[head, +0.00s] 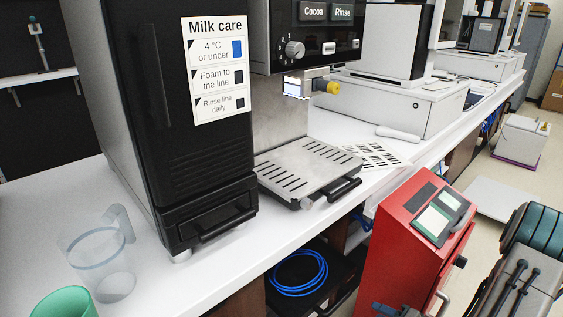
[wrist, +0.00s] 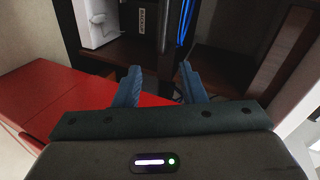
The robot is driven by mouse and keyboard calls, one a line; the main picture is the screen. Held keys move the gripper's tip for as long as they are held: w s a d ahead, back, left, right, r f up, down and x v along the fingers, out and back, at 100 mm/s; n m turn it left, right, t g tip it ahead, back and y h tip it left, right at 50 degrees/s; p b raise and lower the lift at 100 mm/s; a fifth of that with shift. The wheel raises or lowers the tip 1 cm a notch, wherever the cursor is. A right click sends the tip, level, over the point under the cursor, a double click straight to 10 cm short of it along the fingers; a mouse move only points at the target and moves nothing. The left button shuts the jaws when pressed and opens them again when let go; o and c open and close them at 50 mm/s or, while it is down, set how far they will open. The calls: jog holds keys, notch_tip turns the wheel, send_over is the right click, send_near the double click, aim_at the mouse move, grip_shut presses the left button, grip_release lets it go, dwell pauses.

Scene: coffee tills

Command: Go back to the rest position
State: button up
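My gripper (wrist: 160,74) shows in the wrist view with its two blue fingers apart and nothing held between them. It is beside the red cabinet (wrist: 45,110), over a dark space under the counter. The red cabinet also shows in the head view (head: 395,245), in front of the white counter (head: 225,258). Parts of my arm show at the lower right of the head view. I cannot clearly make out the gripper's fingers there.
A black coffee machine (head: 180,120) with a metal drip tray (head: 305,168) stands on the counter. A clear jug (head: 100,262) and a green cup (head: 65,302) stand at the left front. A blue cable coil (head: 298,273) lies below. Floor shows at the right.

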jog(key=w+d+r+n+g+h+p, duration=0.1)
jog(key=w+d+r+n+h+p, duration=0.15)
jog(key=r, duration=0.45)
jog(key=w+d+r+n+g+h+p, duration=0.1)
jog(key=w+r+h+p, duration=0.25)
jog(key=r, duration=0.35)
notch_tip(320, 180, up, 15)
jog(key=s+a+n+g+h+p, duration=0.1)
jog(key=a+n+g+h+p, duration=0.1)
jog(key=h+p, duration=0.35)
jog(key=s+a+r+n+g+y+p, duration=0.1)
jog(key=s+a+r+g+p, duration=0.1)
jog(key=s+a+r+p, duration=0.3)
jog(key=s+a+r+n+g+y+p, duration=0.2)
jog(key=s+a+r+p, duration=0.4)
jog(key=s+a+r, duration=0.5)
jog(key=v, duration=0.5)
jog(key=shift+s+a+p, duration=0.25)
jog(key=shift+s+p, duration=0.05)
jog(key=shift+s, duration=0.05)
